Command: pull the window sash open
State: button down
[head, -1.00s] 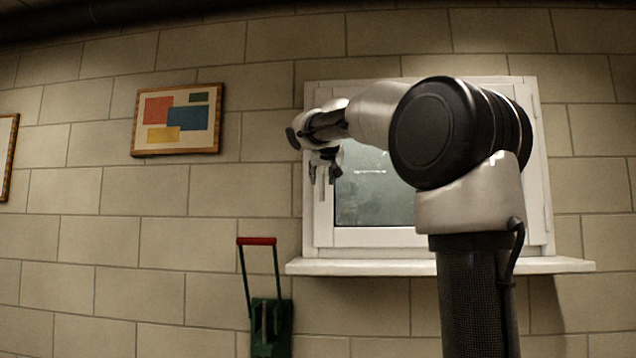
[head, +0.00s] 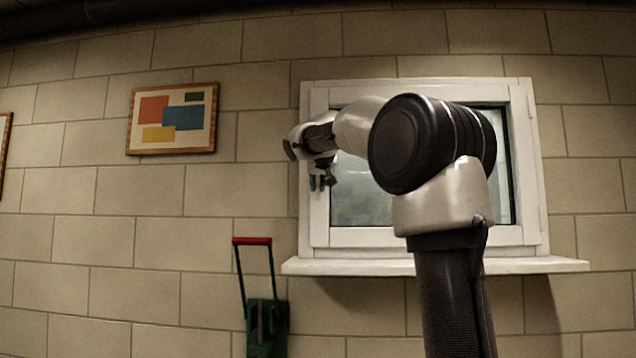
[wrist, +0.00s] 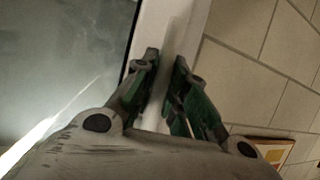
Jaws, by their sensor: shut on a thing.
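The window sash (head: 400,237) is a white frame around a dark, greyish pane, inside a white outer frame on the wall in the head view. It looks flush with that frame. My gripper (head: 322,183) is at the sash's left side rail.
A white sill (head: 430,266) juts out below the window. A green hand truck (head: 267,325) with a red grip stands below and left. A framed picture (head: 172,118) hangs on the block wall at left. The wall between them is clear.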

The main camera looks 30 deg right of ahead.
jog(key=shift+s+d, duration=0.1)
jog(key=s+d+r+n+g+h, duration=0.3)
jog(key=n+h, duration=0.4)
jog(key=n, duration=0.4)
jog(key=shift+d+r+g+h, duration=0.35)
jog(key=shift+d+r, duration=0.45)
jog(key=shift+r, duration=0.4)
jog(key=shift+r+n, duration=0.1)
jog(key=shift+n, duration=0.2)
